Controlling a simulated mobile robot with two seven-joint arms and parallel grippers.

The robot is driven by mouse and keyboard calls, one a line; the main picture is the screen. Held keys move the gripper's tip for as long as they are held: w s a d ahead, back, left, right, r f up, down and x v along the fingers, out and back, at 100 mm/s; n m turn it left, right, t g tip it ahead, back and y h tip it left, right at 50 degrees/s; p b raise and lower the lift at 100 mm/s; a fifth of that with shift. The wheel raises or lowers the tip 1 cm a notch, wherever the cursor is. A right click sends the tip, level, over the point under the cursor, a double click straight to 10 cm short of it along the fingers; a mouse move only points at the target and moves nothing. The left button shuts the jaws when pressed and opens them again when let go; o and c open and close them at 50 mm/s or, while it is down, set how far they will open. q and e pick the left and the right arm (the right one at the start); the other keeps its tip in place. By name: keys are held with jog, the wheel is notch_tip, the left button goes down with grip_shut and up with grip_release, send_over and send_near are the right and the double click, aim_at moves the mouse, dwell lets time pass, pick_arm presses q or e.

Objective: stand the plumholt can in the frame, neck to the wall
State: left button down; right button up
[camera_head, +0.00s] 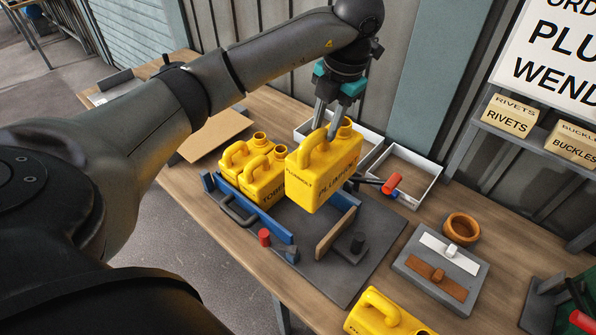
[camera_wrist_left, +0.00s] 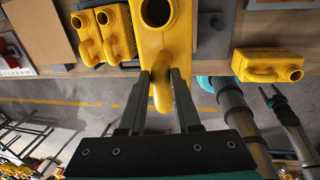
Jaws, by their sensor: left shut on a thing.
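My left gripper (camera_head: 332,128) is shut on the handle of the yellow plumholt can (camera_head: 325,175). The can hangs upright above the right part of the frame, its neck (camera_head: 345,124) on the side toward the wall. In the left wrist view the fingers (camera_wrist_left: 161,85) clasp its handle, and the neck (camera_wrist_left: 157,12) is beyond them. The frame has a blue front rail (camera_head: 246,212).
A wooden block (camera_head: 337,235) and black clamp (camera_head: 352,248) stand right of the frame. White trays (camera_head: 405,172) are behind.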

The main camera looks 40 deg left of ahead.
aim_at(324, 149)
pick_arm(q)
jog(key=shift+w+f, duration=0.1)
jog(key=shift+f, duration=0.1)
notch_tip(324, 149, down, 5)
jog(key=shift+b, duration=0.9)
jog(key=f+b, duration=0.1)
jog(key=f, duration=0.2)
jog(key=f+b, duration=0.1)
jog(key=f, duration=0.2)
jog(key=shift+s+f, duration=0.2)
jog(key=shift+f, duration=0.05)
notch_tip(324, 149, down, 3)
jog(key=shift+r, duration=0.2)
notch_tip(324, 149, down, 5)
jog(key=shift+w+f, duration=0.1)
jog(key=shift+f, duration=0.1)
pick_arm(e)
jog(key=shift+g, duration=0.3)
jog(key=s+f, duration=0.1)
jog(key=f, duration=0.1)
jog(key=s+f, duration=0.1)
jog(key=f, duration=0.1)
jog(key=shift+s, duration=0.4)
pick_arm(q)
jog(key=shift+f, duration=0.1)
jog(key=c, duration=0.6)
grip_release()
pick_arm(e)
jog(key=shift+s, duration=0.15)
